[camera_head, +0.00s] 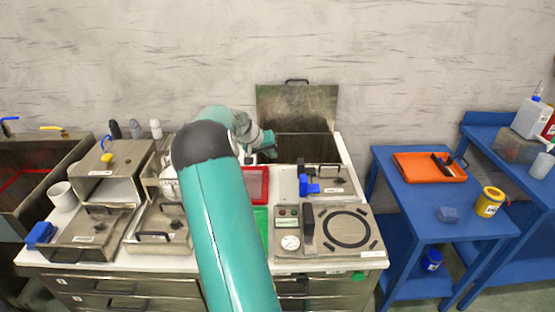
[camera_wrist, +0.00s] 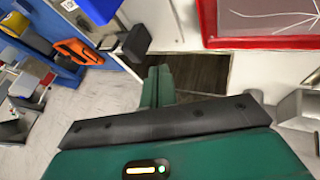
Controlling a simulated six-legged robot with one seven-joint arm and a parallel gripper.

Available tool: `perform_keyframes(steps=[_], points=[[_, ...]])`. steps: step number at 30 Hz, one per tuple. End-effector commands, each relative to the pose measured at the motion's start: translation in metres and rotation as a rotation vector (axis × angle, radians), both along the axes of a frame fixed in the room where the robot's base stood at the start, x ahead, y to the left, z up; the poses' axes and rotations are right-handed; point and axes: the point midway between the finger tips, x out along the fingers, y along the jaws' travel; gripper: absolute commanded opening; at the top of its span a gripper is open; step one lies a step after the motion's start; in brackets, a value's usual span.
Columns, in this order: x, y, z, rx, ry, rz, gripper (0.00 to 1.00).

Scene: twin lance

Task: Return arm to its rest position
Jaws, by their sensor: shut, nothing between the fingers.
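My green arm reaches forward from the bottom of the head view and bends at a dark joint above the counter. My gripper (camera_head: 270,147) is at the back of the counter, in front of the dark open bin (camera_head: 305,150) whose lid (camera_head: 297,106) stands up against the wall. In the wrist view my gripper (camera_wrist: 158,76) shows two green fingers closed together with nothing held between them. The dark bin opening (camera_wrist: 200,78) shows behind the fingers. I cannot tell how far the fingertips are from its rim.
A red-framed panel (camera_head: 255,184) lies close to the arm. Metal boxes (camera_head: 105,165) crowd the counter's left, and a hotplate (camera_head: 345,229) is at right. A blue table (camera_head: 423,208) with an orange tray (camera_head: 412,170) stands farther right. The space above the counter's right side is free.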

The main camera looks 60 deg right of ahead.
Motion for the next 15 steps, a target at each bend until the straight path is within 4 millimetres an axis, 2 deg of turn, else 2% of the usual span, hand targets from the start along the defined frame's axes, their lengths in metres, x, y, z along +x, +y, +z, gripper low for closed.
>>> perform_keyframes(steps=[5,15], points=[[0.0038,0.0089,0.0136,-0.001,0.000,0.000,0.00],[0.0047,0.0101,0.0149,0.000,-0.001,-0.001,0.00]])
